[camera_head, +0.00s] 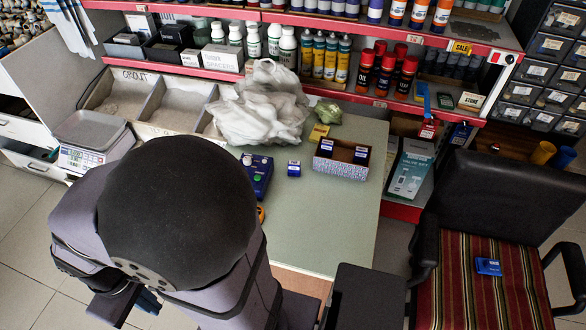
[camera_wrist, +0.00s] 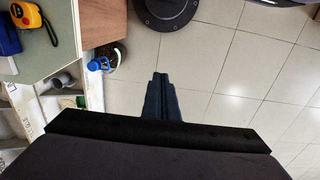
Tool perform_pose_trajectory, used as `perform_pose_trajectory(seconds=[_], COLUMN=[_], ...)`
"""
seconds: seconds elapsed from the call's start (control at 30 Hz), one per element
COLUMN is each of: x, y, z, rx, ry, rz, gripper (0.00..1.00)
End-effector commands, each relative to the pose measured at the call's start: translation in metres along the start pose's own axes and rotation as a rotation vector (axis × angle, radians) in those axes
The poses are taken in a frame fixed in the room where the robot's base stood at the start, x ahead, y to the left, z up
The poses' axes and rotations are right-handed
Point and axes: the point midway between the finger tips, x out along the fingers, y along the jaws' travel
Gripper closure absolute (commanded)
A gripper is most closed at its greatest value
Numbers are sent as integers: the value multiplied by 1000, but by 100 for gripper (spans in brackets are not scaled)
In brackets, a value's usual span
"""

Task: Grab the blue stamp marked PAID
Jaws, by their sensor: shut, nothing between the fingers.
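A small blue block with a pale label (camera_head: 293,168), which looks like a stamp, stands on the green counter top (camera_head: 310,232). Another small blue item with a pale mark (camera_head: 487,266) lies on the striped chair seat. I cannot read the lettering on either, so I cannot tell which is marked PAID. My gripper (camera_wrist: 160,76) is shut and empty in the wrist view, pointing over the tiled floor away from the counter top. In the head view my arm hides most of it at the lower left.
A larger dark blue box (camera_head: 257,175) and a patterned box (camera_head: 341,160) flank the small block. White plastic bags (camera_head: 258,108) lie behind. Shelves of bottles line the back. A yellow tape measure (camera_wrist: 27,14) lies near the counter's edge. A scale (camera_head: 90,138) stands left.

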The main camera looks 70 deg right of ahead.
Motion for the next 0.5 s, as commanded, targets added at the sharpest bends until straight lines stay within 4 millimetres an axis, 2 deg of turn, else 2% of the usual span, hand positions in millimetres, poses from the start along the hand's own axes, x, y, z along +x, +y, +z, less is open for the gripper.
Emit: perform_pose_trajectory(seconds=[0.1,0.3,0.33,0.5], x=[0,0,0,0], y=[0,0,0,0], z=[0,0,0,0], rx=[0,0,0,0], ry=[0,0,0,0], rz=[0,0,0,0], gripper=[98,50,45,45])
